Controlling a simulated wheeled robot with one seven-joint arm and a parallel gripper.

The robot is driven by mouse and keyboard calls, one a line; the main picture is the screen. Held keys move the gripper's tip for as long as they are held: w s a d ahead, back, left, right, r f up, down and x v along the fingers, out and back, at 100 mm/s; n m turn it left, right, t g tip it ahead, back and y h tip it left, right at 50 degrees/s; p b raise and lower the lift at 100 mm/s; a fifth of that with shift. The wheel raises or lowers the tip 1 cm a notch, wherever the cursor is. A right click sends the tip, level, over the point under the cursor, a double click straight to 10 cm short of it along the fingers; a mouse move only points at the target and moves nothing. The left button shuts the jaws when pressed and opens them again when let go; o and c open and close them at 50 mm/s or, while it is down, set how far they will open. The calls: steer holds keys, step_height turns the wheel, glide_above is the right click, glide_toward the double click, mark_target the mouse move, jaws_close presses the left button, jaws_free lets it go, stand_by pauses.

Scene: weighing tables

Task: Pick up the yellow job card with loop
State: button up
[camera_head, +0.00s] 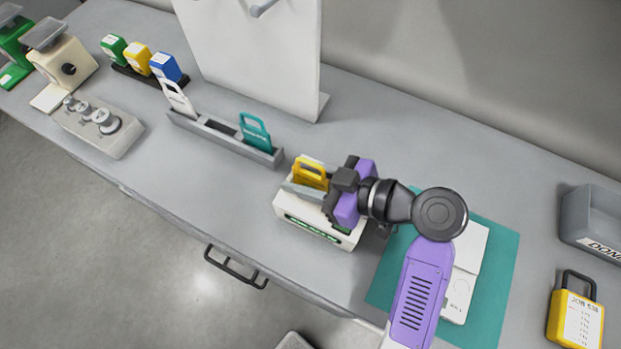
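A yellow card with a loop handle (311,170) stands upright at the top of a cream box with a green label (312,228). My gripper (308,184) reaches in from the right at the card, above the box. A light grey finger or plate lies along the near side of the card and hides its lower part. The far side is hidden, so I cannot tell whether the fingers touch or grip the card. I cannot tell whether the card is in the box or above it.
A grey rack (225,140) left of the box holds a white card (179,99) and a teal card (256,132). A white upright panel (255,50) stands behind. At right are a teal mat (495,290), a yellow block with dark loop (575,318) and a grey bin (590,222).

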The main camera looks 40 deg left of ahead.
jaws_close()
steer(key=shift+r, duration=0.1)
